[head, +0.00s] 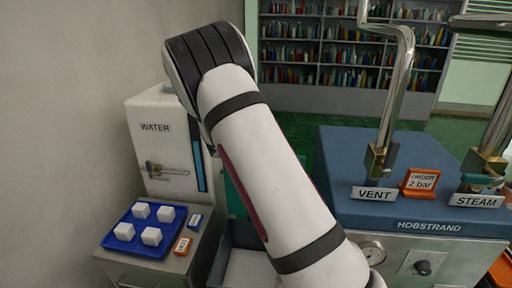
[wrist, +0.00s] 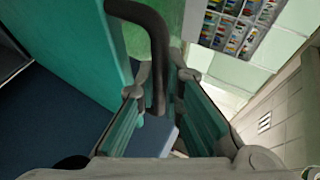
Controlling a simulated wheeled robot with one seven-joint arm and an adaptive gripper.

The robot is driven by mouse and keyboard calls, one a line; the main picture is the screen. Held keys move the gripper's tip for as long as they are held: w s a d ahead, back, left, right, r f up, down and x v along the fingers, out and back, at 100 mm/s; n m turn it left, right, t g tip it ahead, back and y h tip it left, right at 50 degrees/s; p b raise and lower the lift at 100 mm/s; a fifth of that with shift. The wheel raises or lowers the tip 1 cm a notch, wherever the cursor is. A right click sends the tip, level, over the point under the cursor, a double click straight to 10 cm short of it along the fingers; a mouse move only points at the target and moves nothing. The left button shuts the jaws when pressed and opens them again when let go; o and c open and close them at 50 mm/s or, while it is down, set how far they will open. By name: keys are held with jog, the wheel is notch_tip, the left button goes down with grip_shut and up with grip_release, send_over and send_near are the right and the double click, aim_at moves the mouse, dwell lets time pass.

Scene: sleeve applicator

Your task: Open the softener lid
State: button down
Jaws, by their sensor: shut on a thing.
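In the wrist view my gripper (wrist: 161,88) has its two fingers on either side of a dark curved bar handle (wrist: 155,35) and is shut on it. The handle arches from beside a teal panel (wrist: 70,45), which looks like the softener lid, and runs down between the fingers. The panel fills the upper left of that view. In the head view my own white arm hides my gripper and most of the softener; only a teal sliver (head: 236,198) shows beside the arm. How far the lid is open cannot be told.
At left stand a white WATER unit (head: 155,125) and a blue tray (head: 118,240) with several white cubes. At right is the blue HOBSTRAND machine (head: 345,165) with metal pipes, VENT and STEAM labels and an orange order sign (head: 422,183). Shelves (head: 330,75) stand behind.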

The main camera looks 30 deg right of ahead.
jog(key=shift+w, duration=0.1)
jog(key=c, duration=1.7)
grip_release()
jog(key=v, duration=1.2)
